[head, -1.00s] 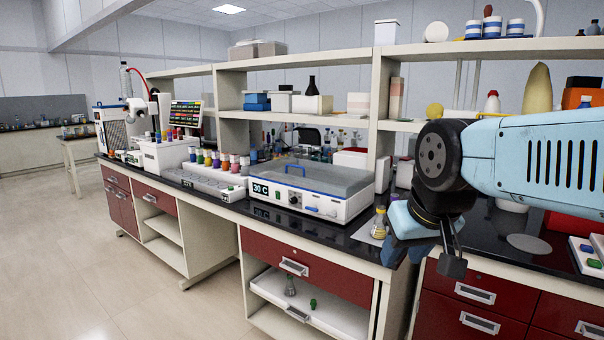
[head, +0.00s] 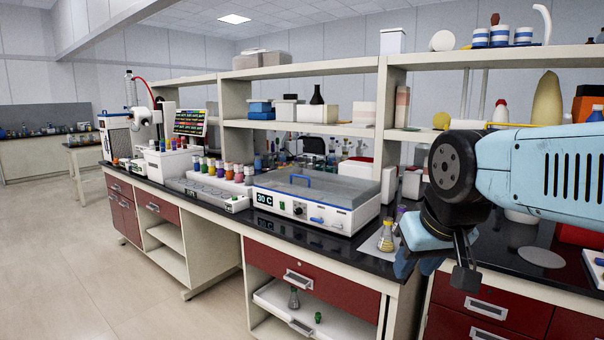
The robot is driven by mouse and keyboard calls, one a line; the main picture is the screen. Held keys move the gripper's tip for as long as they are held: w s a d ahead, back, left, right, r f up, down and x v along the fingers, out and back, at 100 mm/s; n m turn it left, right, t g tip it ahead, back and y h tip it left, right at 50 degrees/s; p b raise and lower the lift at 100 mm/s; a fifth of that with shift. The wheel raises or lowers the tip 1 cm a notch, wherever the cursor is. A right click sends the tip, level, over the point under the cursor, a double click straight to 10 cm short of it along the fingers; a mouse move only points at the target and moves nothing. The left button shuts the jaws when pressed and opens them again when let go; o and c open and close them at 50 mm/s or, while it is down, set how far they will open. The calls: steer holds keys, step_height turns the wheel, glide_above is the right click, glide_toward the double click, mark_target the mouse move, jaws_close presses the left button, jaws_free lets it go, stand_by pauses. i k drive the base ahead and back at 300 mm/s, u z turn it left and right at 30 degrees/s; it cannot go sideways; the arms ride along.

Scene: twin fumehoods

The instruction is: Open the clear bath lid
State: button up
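The water bath (head: 318,216) is a white box with a 30 C display, standing on the black bench top in the middle of the head view. Its clear lid (head: 335,188) looks greyish and lies closed over the top. A blue handle (head: 293,179) arches up from the lid's far left part. My gripper (head: 464,272) hangs pointing down at the right, in front of the bench edge. It is apart from the bath, to its right and nearer to me. Its fingers are seen side-on, so their gap is hidden.
A flask with yellow liquid (head: 386,238) stands on the bench between the bath and my gripper. A rack of colourful capped bottles (head: 225,172) stands left of the bath. A shelf (head: 330,128) runs behind. A drawer (head: 318,276) is below; floor at left is clear.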

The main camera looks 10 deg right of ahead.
mark_target(345, 186)
steer(key=z, duration=0.5)
steer(key=i, duration=1.25)
steer(key=u, duration=0.55)
